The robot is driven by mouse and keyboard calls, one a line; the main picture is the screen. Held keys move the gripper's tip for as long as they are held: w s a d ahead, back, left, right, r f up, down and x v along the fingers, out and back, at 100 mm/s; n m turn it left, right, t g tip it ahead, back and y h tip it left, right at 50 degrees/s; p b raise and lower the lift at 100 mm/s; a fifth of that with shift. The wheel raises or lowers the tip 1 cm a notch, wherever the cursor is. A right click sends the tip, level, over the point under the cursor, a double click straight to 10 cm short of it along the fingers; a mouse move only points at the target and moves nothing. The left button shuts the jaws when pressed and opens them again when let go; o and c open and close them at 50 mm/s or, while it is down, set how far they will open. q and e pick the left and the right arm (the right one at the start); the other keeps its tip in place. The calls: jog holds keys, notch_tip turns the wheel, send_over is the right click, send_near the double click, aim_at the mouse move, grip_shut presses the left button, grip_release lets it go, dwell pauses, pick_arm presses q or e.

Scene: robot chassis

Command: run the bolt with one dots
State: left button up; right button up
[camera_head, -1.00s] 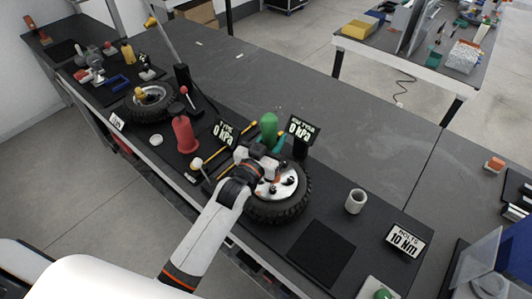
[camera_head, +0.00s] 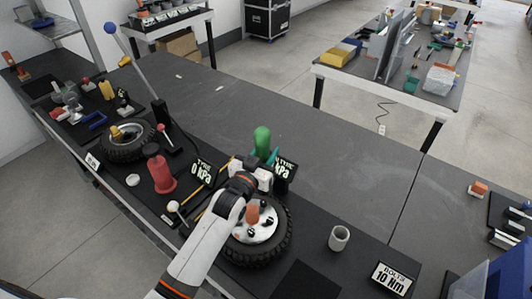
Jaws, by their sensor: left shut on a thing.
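My left gripper (camera_head: 255,177) is shut on a green tool (camera_head: 262,141) with a teal part at its side. It holds the tool above the far side of the wheel; the fingertips are mostly hidden by the wrist. The wheel (camera_head: 285,237) lies flat, a black tyre around a pale hub (camera_head: 262,234) with several dark bolts. Any dots on the bolts are too small to read. A reddish-orange piece (camera_head: 253,214) shows over the hub below the gripper; I cannot tell if it belongs to the tool. My right gripper is not in view.
A red bottle-like object (camera_head: 160,170) and another wheel (camera_head: 126,142) are at left.

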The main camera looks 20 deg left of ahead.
pick_arm(q)
jog(key=shift+w+r, duration=0.1)
jog(key=shift+r, duration=0.05)
notch_tip(320, 180, down, 2)
jog(key=shift+f+b, duration=0.1)
jog(key=shift+b, duration=0.5)
jog(key=shift+f+b, duration=1.15)
jog(key=shift+f, duration=0.75)
jog(key=shift+f, duration=0.45)
